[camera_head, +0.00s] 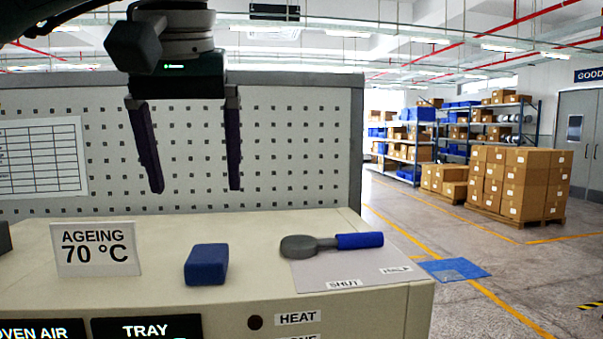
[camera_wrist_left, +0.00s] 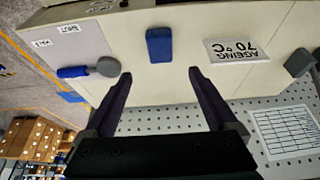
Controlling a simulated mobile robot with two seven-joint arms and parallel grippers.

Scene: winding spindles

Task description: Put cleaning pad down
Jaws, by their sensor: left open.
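The blue cleaning pad (camera_head: 206,265) lies on the beige top of the oven cabinet (camera_head: 160,290), between the ageing sign and a blue-handled tool. It also shows in the left wrist view (camera_wrist_left: 159,45), beyond the fingertips. My left gripper (camera_head: 200,190) is open and empty, pointing down above and behind the pad, in front of the pegboard. In the left wrist view its two dark fingers (camera_wrist_left: 160,75) are spread wide with nothing between them. My right gripper is in neither view.
The ageing 70 °C sign (camera_head: 96,249) stands left of the pad. A grey tool with a blue handle (camera_head: 332,243) lies on a grey mat (camera_head: 350,271) at the right. The pegboard (camera_head: 290,150) rises along the back. A dark grey object (camera_wrist_left: 299,62) sits beyond the sign.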

